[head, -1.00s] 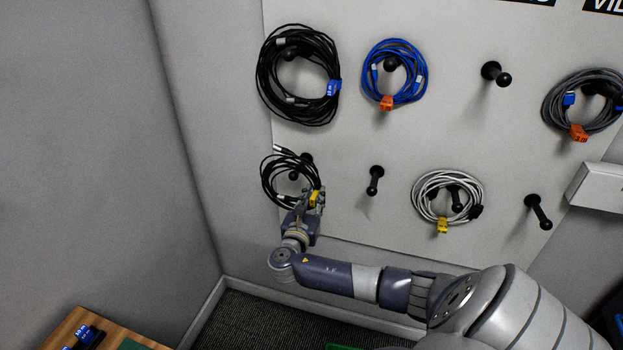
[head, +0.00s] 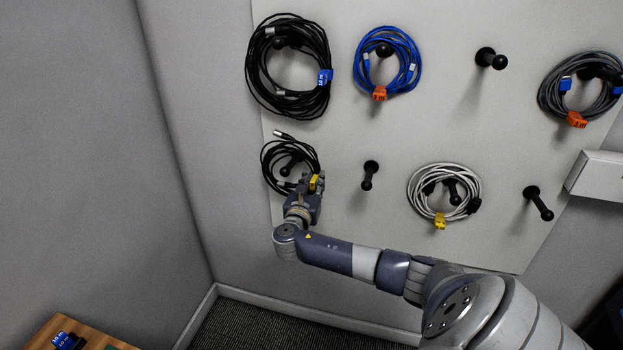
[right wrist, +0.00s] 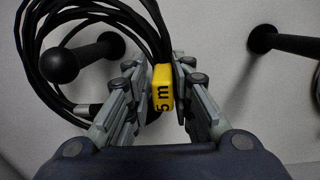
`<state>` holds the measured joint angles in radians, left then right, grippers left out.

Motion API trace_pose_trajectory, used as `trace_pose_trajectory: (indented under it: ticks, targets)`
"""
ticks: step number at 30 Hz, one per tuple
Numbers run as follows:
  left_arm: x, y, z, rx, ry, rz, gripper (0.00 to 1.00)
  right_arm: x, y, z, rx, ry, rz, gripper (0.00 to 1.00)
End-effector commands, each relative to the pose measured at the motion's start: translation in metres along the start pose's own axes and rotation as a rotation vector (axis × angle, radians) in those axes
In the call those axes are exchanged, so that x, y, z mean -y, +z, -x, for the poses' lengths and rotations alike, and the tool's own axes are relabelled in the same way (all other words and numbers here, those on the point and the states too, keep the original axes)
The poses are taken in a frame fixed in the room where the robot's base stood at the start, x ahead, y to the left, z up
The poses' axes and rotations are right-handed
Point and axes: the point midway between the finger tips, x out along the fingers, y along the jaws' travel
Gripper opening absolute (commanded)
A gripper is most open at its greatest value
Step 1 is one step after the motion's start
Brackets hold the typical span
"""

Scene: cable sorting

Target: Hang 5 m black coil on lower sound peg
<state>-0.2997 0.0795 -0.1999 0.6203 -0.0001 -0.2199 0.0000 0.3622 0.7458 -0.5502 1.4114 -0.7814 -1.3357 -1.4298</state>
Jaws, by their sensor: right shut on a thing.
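The black coil (head: 303,150) with a yellow "5 m" tag (right wrist: 162,88) is at the lower left of the pegboard. My right gripper (head: 313,183) is shut on its lower right side, at the tag. The lower left peg (head: 285,171) shows inside the loop. In the right wrist view the peg's knob (right wrist: 58,62) stands in front of the strands, and the coil (right wrist: 150,28) appears to pass around it. A metal connector points up at the coil's top. The peg column's label is out of view. My left gripper is not in view.
A larger black coil (head: 259,91) hangs directly above. A blue coil (head: 417,72), a grey coil (head: 545,98) and a white coil (head: 412,193) hang on other pegs. An empty peg (head: 369,175) stands just right of my gripper. A wooden surface (head: 45,333) is at the lower left.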

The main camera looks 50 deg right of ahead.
Motion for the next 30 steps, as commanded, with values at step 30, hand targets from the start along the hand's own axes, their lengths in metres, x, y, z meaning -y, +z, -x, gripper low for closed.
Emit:
trace_pose_trajectory:
  ticks: [30]
  targets:
    - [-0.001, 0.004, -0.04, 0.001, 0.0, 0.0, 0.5, 0.001, -0.034, -0.031, 0.001, -0.001, -0.002, 0.0]
